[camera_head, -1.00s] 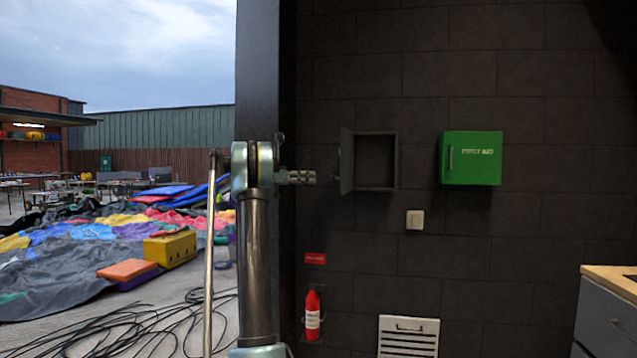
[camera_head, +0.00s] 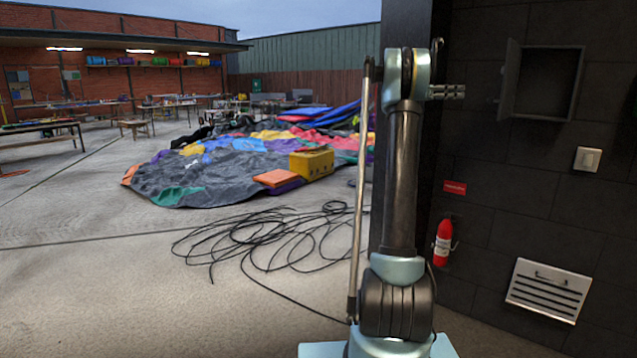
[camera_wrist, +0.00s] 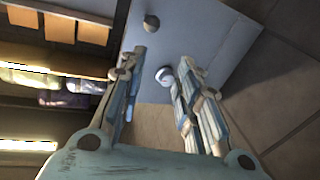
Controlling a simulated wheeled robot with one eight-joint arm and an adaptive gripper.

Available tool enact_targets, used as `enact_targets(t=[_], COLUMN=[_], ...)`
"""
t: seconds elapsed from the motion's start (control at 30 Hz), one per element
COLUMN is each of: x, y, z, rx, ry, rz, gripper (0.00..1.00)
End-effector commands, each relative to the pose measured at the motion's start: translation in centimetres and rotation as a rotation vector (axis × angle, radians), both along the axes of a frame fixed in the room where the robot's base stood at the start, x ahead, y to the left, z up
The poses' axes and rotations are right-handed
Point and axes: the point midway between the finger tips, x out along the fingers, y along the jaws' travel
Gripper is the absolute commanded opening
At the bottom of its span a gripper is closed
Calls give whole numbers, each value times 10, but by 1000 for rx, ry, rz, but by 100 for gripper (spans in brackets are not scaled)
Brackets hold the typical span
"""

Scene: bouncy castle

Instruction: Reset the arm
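My gripper (camera_wrist: 162,60) shows in the wrist view with its two fingers apart and no object held between them. Behind the fingers is a pale grey panel (camera_wrist: 200,35) with round knobs, seen at a tilt; one knob (camera_wrist: 166,75) appears in the gap between the fingers. I cannot tell how far off it is.
An open, seemingly empty wall box (camera_head: 546,85) hangs at the upper right. Below are a light switch (camera_head: 588,159), a fire extinguisher (camera_head: 443,242) and a white vent (camera_head: 549,290). Coiled black cables (camera_head: 275,240) lie on the floor before a deflated castle (camera_head: 205,180).

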Motion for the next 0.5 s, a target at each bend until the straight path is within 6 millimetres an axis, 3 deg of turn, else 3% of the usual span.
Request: enact_targets(t=[0.27, 0.5], x=[26, 49], y=[25, 85], z=[70, 106], rx=[-218, -314], ry=[-101, -154], rz=[456, 879], gripper=[31, 31])
